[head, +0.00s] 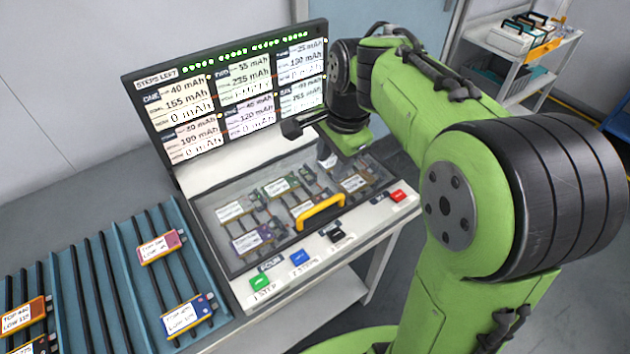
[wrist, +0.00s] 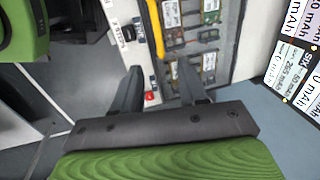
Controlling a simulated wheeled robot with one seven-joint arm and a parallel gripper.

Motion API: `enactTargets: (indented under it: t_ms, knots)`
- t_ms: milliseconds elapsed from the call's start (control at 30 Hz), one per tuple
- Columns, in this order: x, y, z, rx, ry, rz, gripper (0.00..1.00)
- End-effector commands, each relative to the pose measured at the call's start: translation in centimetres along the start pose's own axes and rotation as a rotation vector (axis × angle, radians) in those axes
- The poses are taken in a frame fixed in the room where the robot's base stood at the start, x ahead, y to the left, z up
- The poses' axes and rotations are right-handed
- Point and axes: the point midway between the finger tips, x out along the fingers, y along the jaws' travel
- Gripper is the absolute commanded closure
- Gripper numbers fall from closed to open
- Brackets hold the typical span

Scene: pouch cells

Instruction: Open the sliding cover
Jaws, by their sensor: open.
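The sliding cover (head: 235,195) is a clear panel lying over a recessed bay of several labelled pouch cells, and it appears closed. Its yellow bar handle (head: 320,212) stands near the front edge; the handle also shows at the top of the wrist view (wrist: 154,28). My gripper (wrist: 160,78) is open and empty, its two dark fingers apart. In the head view it hangs above the back right part of the cover, behind and right of the handle, apart from it. Its fingertips are mostly hidden there.
A display panel (head: 240,95) with mAh readings rises behind the bay. Green (head: 259,282), blue (head: 299,258), black (head: 333,235) and red (head: 397,196) buttons line the front ledge. A blue slotted rack (head: 105,265) with several cells is at left.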

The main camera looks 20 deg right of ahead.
Motion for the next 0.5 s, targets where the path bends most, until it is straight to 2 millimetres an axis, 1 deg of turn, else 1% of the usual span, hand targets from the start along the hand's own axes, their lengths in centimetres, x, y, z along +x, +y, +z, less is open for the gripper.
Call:
enactTargets:
  t_ms: [67,167,500]
  knots:
    - [0.6,0.0,0.0,0.007,-0.002,0.001,0.58]
    - [2.2,0.0,0.0,0.007,-0.002,0.002,0.58]
    - [11.0,0.1,0.1,0.004,-0.002,0.004,0.58]
